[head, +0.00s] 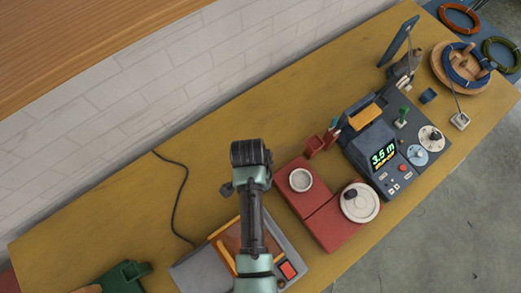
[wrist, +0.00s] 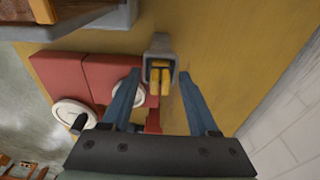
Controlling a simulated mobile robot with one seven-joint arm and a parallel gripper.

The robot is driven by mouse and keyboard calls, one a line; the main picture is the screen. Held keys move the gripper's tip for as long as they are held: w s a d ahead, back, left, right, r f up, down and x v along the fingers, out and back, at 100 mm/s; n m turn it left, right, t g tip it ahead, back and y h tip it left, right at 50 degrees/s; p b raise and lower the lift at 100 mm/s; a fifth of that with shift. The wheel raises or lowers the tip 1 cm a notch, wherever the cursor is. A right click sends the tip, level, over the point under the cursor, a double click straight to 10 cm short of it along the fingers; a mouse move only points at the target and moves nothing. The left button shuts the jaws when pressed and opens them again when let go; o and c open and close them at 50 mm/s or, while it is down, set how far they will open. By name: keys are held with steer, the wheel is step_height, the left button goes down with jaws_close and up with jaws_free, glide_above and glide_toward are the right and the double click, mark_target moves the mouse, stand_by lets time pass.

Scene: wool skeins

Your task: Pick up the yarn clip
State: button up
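A small grey piece with yellow parts inside, which looks like the yarn clip (wrist: 160,66), shows in the wrist view over the ochre table. It lies between and just past the fingertips of my gripper (wrist: 158,76). The two blue fingers are spread wide on either side of it and I see no contact. I cannot tell the height between the fingertips and the piece. In the head view my arm seems to cover this spot, so neither the piece nor the fingertips show clearly there.
A red unit (head: 325,220) with a white ring (head: 300,180) and dial (head: 360,202) is close by. A dark machine (head: 382,165) with a lit display stands beyond. A grey-and-orange device (head: 190,268) is at the front. A cable (head: 178,200) lies left on otherwise clear table.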

jaws_close()
